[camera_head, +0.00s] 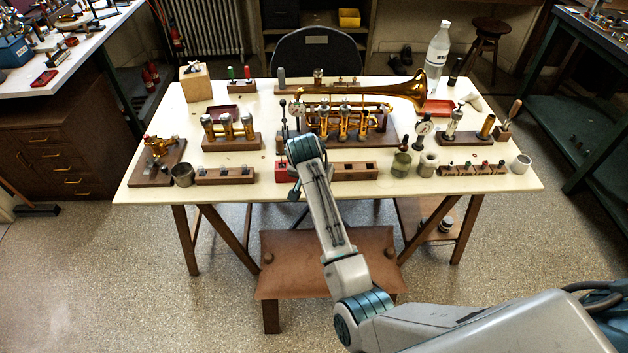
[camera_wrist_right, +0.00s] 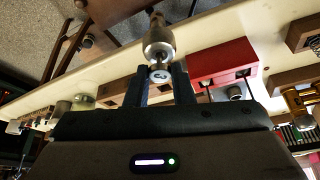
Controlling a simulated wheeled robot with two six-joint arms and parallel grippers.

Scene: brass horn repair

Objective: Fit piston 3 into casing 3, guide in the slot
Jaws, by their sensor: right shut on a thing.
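My right gripper (camera_wrist_right: 160,88) shows in the right wrist view, its two dark fingers shut on a metal piston (camera_wrist_right: 158,42). A pale round end with a dark mark faces the camera between the fingers. In the head view my right arm reaches over the front middle of the table, and I cannot make out the fingers there. The brass horn (camera_head: 402,90) rests on a wooden stand at the back middle, with several upright valve casings (camera_head: 343,122) in a row. The piston is apart from them. I cannot tell which casing is number 3 or see its slot. My left gripper is not in view.
A red block (camera_head: 283,173) stands close to my right wrist; it also shows in the right wrist view (camera_wrist_right: 222,62). Wooden slotted holders (camera_head: 226,176) line the front edge. A bottle (camera_head: 437,55) stands at the back right.

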